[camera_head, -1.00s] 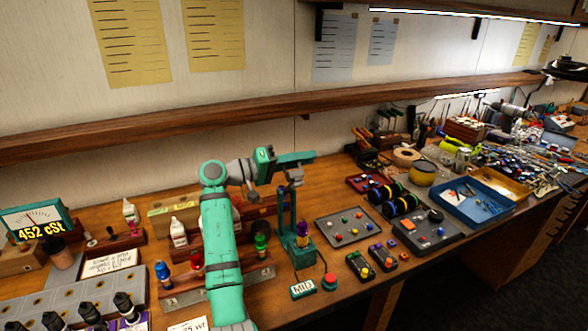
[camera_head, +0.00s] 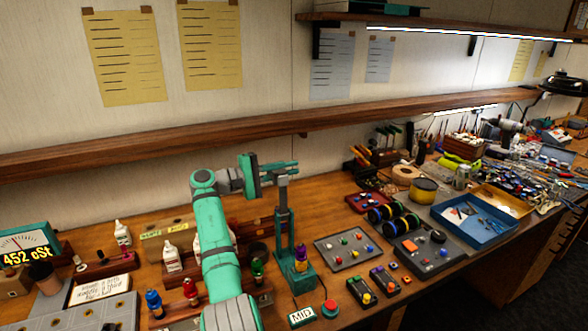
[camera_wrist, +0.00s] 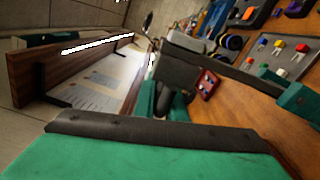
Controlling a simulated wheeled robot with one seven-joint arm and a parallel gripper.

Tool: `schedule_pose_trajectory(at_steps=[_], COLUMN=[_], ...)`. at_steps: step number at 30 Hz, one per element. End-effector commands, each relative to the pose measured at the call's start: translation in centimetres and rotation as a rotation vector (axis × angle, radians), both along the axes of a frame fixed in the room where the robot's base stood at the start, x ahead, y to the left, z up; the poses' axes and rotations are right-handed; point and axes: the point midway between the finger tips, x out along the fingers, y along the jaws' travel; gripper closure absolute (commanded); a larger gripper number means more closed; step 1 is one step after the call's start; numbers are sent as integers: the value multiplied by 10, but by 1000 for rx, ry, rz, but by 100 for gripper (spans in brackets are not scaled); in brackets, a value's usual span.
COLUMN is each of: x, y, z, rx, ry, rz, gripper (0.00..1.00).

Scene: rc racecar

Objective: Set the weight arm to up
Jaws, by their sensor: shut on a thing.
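The weight-arm stand is a slim teal post (camera_head: 284,230) on a small base, on the bench right of my arm. Its grey upper part (camera_head: 283,182) meets my gripper at the top. My gripper (camera_head: 284,167) reaches rightward across the post top, its jaws shut on the weight arm; the fingers hide most of the grip. A white MID sign (camera_head: 301,316) stands in front of the base, beside a red button (camera_head: 330,308). In the wrist view my gripper's teal and dark body fills the bottom, and a dark grey bar (camera_wrist: 215,72) crosses the middle.
A wooden shelf (camera_head: 300,125) runs along the wall behind my gripper.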

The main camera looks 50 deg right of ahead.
Motion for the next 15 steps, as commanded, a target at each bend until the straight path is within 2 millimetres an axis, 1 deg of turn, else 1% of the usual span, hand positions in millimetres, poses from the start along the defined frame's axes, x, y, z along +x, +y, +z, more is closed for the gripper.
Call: schedule_pose_trajectory(at_steps=[1, 15], x=[1, 5], y=[-1, -2], z=[3, 1], rx=[2, 19], ry=[12, 57], rz=[0, 5], gripper=[100, 100])
